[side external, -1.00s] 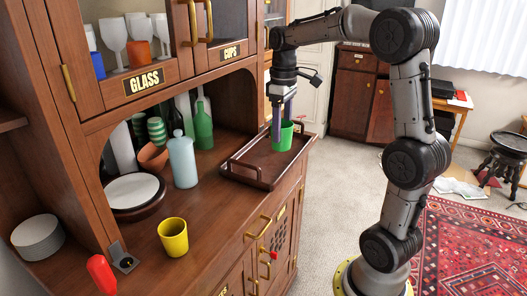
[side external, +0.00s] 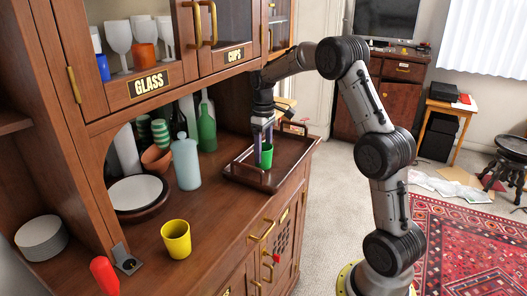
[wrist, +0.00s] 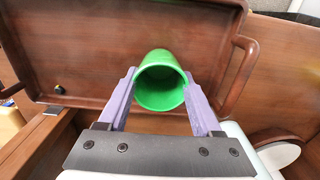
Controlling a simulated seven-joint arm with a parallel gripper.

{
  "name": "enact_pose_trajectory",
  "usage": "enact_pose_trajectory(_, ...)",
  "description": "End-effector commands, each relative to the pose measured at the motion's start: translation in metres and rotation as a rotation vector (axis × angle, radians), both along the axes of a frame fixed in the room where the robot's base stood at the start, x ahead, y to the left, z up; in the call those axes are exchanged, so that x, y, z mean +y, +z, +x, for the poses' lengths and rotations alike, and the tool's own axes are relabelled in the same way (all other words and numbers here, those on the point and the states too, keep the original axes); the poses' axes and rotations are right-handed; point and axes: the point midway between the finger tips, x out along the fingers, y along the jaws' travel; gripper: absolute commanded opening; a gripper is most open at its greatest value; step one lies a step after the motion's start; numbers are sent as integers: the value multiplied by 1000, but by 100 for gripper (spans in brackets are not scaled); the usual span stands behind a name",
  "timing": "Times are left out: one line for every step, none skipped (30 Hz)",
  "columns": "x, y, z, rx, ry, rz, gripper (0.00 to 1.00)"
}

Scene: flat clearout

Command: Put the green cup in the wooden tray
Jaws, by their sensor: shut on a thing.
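The green cup (side external: 266,157) is upright between the fingers of my gripper (side external: 262,146), which is shut on it. In the side view the cup appears within the outline of the wooden tray (side external: 291,153), low over its floor. I cannot tell whether its base touches the tray. In the wrist view the green cup (wrist: 160,82) shows its open mouth between the two purple-grey fingers of my gripper (wrist: 162,92). The brown wooden tray (wrist: 75,50), with a raised rim and end handles, lies behind it. The fingertips are partly hidden by the cup.
The tray stands on the cabinet counter. To its left are a pale blue bottle (side external: 186,163), a green bottle (side external: 207,128) and a yellow cup (side external: 175,239). The upper cabinet (side external: 228,57) overhangs the counter.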

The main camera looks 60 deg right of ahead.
Motion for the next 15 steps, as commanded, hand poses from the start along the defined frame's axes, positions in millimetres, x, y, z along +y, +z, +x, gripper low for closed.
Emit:
enact_pose_trajectory(0,-3,0,0,0,0,6)
enact_pose_trajectory(0,-3,0,0,0,0,6)
enact_pose_trajectory(0,-4,0,0,0,0,6)
enact_pose_trajectory(0,-4,0,-1,0,0,6)
enact_pose_trajectory(0,-4,0,-1,0,0,6)
enact_pose_trajectory(0,-4,0,-1,0,0,6)
enact_pose_trajectory(0,-4,0,-1,0,0,6)
enact_pose_trajectory(0,-4,0,-1,0,0,6)
enact_pose_trajectory(0,-4,0,0,0,0,6)
enact_pose_trajectory(0,-4,0,0,0,0,6)
enact_pose_trajectory(0,-5,0,0,0,0,6)
enact_pose_trajectory(0,-6,0,0,0,0,6)
enact_pose_trajectory(0,-7,0,1,0,0,6)
enact_pose_trajectory(0,-7,0,1,0,0,70)
enact_pose_trajectory(0,-7,0,1,0,0,77)
